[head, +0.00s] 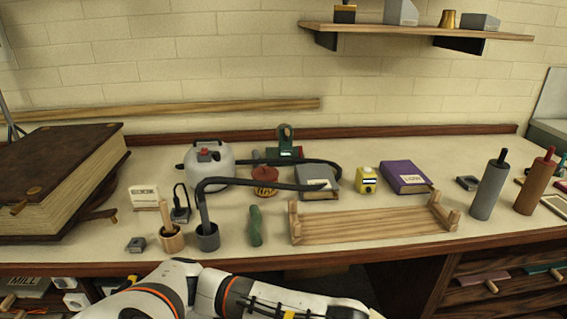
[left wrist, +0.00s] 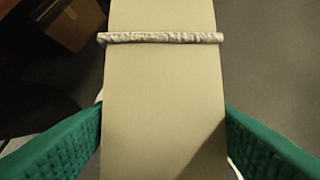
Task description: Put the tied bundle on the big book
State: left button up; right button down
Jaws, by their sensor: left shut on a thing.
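The tied bundle (left wrist: 160,75) fills the middle of the left wrist view. It is a cream, flat-sided block with a pale twisted cord around it. My left gripper (left wrist: 163,118) has its green ridged fingers on either side of it and is shut on it; its far end is cut off by the frame. A grey floor shows beyond it. The big book (head: 50,155) lies on the bench at the far left of the head view, with a dark brown cover, cream page edges and a brass clasp. Its visible cover is bare. Neither gripper shows in the head view.
Near the book stand a white card (head: 144,197), a wooden mortar-like cup (head: 171,240) and a dark cup (head: 207,238) with a black hose. A white canister (head: 208,162) and a wooden rack (head: 370,228) stand farther right. My white arm crosses below the bench's front edge.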

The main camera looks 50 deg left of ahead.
aim_at(32, 162)
jog(key=k+j, duration=0.35)
jog(key=j, duration=0.15)
jog(key=k+j, duration=0.4)
jog(key=j, duration=0.15)
jog(key=k+j, duration=0.35)
jog(key=j, duration=0.15)
jog(key=k+j, duration=0.35)
jog(key=j, duration=0.15)
jog(key=k+j, duration=0.35)
jog(key=j, duration=0.15)
jog(key=k+j, duration=0.4)
jog(key=j, duration=0.15)
jog(key=k+j, duration=0.35)
jog(key=j, duration=0.15)
jog(key=u, duration=0.05)
